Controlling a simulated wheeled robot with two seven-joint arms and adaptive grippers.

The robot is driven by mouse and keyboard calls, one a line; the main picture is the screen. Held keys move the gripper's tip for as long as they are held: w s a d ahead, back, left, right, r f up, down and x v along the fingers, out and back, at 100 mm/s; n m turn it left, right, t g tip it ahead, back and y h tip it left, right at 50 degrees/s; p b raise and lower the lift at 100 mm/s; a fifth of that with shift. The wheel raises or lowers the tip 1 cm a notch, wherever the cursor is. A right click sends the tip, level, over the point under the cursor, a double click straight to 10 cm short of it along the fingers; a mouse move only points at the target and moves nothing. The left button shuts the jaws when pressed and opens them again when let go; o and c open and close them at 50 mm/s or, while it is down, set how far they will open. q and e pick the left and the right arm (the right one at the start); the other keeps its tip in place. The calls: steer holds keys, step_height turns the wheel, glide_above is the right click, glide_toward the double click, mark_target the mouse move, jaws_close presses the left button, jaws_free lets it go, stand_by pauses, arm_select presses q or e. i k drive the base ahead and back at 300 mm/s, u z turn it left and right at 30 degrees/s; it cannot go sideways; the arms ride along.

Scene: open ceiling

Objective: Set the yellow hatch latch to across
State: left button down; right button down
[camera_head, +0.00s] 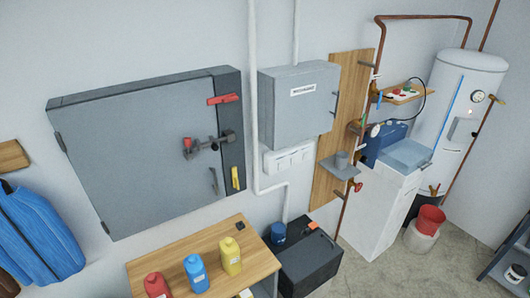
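A large grey hatch (130,150) is mounted on the wall at the left and looks closed. The yellow latch (236,178) is on the dark strip (230,135) at the hatch's right side, low down. It stands close to upright, with a slight tilt. A red latch (225,99) near the top of the strip lies across, roughly level. Between them is a dark sliding bolt (212,143) with a red end. A small grey handle (213,181) is left of the yellow latch. Neither of my grippers is in view.
Below the hatch, a wooden table (178,250) holds red, blue and yellow bottles. A black box (310,262) stands to its right. A white pipe (254,100) runs up the wall just right of the hatch, beside a grey wall box (300,105). Floor at the right is partly clear.

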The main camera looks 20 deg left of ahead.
mark_target(235, 181)
steer(key=z, duration=1.05)
steer(key=i, duration=2.15)
steer(key=u, duration=2.25)
